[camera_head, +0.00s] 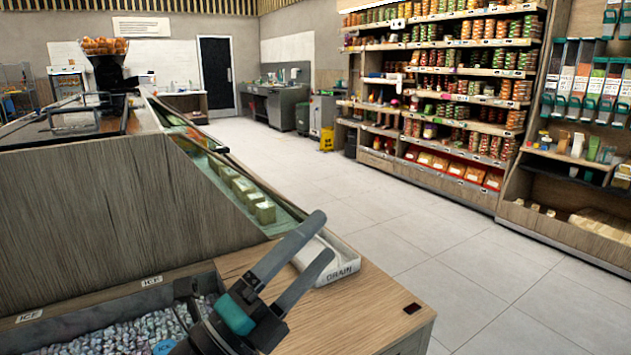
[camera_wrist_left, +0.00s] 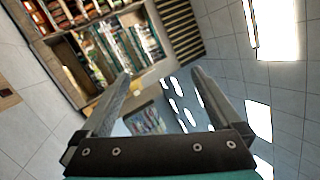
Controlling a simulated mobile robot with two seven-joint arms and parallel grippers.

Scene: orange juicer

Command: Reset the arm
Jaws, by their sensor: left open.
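My left gripper (camera_head: 308,243) is open and empty. In the head view it is raised over the front of the wooden counter (camera_head: 365,300), near the ice bin (camera_head: 95,325), with its fingers pointing up and to the right. In the left wrist view its two fingers (camera_wrist_left: 162,75) stand apart with nothing between them. That view looks past them toward distant shelves and the ceiling. My right gripper is in neither view.
The ice bin lies below the left arm. A white tray marked DRAIN (camera_head: 338,262) sits on the counter just beyond the fingers. A juicer with oranges (camera_head: 104,47) stands at the back left. Stocked shelves (camera_head: 460,90) line the right wall.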

